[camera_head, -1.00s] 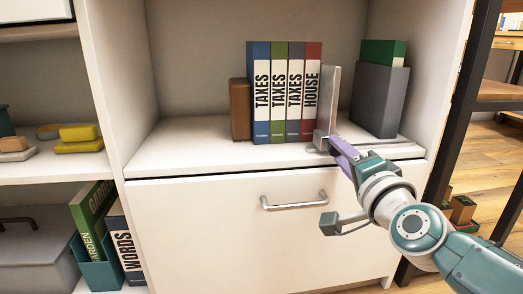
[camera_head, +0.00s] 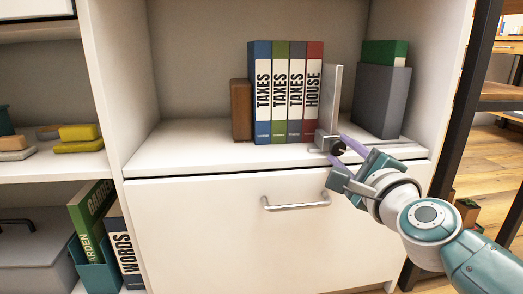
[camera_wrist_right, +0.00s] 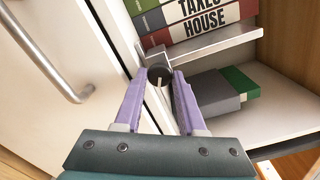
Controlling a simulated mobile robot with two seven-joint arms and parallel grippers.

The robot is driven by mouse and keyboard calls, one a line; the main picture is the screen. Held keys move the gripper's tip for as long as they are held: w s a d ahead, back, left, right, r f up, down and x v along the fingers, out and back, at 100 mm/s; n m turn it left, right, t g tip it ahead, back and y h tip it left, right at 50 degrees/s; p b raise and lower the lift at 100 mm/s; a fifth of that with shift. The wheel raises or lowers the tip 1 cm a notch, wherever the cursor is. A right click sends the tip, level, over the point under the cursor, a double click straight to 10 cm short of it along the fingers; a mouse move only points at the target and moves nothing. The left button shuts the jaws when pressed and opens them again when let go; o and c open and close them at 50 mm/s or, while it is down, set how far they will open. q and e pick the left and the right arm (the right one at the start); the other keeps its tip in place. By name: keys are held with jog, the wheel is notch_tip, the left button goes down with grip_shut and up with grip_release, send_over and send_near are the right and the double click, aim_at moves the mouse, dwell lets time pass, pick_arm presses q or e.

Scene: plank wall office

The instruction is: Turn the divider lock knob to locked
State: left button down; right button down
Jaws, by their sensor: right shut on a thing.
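The divider (camera_head: 332,100) is a grey upright metal plate beside the binders on the shelf. Its lock knob (camera_head: 338,149) is a dark round knob low at the divider's front. In the right wrist view the knob (camera_wrist_right: 160,75) has a pale line on its face, running roughly up and down the picture. My right gripper (camera_head: 341,151) has its purple fingers on either side of the knob and is shut on it. The fingertips (camera_wrist_right: 159,80) also show in the right wrist view. The locked marking cannot be made out. My left gripper is out of view.
Several binders (camera_head: 284,92) stand left of the divider, with a brown block (camera_head: 241,110) at their end. A grey holder with a green book (camera_head: 383,98) stands at right. Below the shelf is a white drawer with a metal handle (camera_head: 296,203). A dark post (camera_head: 459,130) is at right.

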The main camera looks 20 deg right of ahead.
jog(key=shift+m, duration=0.5)
jog(key=c, duration=0.5)
grip_release()
jog(key=shift+s+a, duration=0.1)
jog(key=shift+s, duration=0.1)
jog(key=p+v, duration=0.2)
jog(key=v, duration=0.7)
jog(key=shift+s+p, duration=0.3)
jog(key=shift+p, duration=0.1)
